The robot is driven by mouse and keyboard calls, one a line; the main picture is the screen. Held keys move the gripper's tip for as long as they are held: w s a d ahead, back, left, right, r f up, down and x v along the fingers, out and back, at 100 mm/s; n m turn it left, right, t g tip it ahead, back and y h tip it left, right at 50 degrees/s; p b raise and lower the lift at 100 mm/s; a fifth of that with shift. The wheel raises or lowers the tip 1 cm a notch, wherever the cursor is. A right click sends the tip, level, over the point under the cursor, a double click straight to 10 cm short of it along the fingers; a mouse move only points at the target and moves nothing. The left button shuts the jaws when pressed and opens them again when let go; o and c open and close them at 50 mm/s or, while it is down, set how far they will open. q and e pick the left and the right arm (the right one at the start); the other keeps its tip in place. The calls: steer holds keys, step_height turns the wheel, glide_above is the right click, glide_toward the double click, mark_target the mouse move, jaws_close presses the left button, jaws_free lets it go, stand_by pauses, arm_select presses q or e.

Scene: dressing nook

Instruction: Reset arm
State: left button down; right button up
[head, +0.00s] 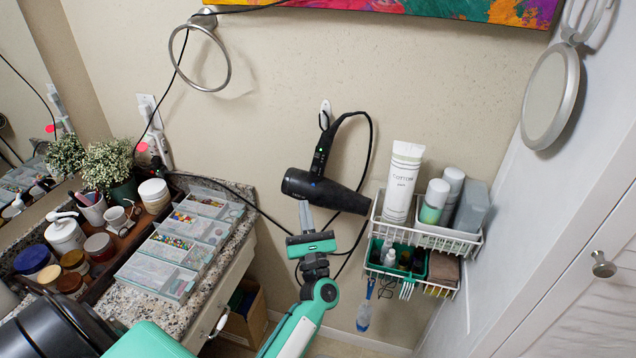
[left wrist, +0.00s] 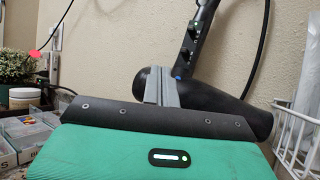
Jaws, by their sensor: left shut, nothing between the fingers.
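My left gripper (head: 305,216) is in the middle of the head view, pointing up, with its fingers shut and empty. Its fingertips are just in front of the body of a black hair dryer (head: 325,190), which hangs on the wall by its handle. In the left wrist view, the shut fingers (left wrist: 160,85) overlap the dryer's dark body (left wrist: 225,112); I cannot tell whether they touch it. My right gripper is in neither view.
A wire rack (head: 465,245) with bottles and a tube (head: 402,182) hangs right of the dryer. The dryer's cord loops down behind my arm. A drawer knob (head: 219,325) sticks out below the counter.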

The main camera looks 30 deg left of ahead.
arm_select(q)
steer(key=shift+f, duration=0.2)
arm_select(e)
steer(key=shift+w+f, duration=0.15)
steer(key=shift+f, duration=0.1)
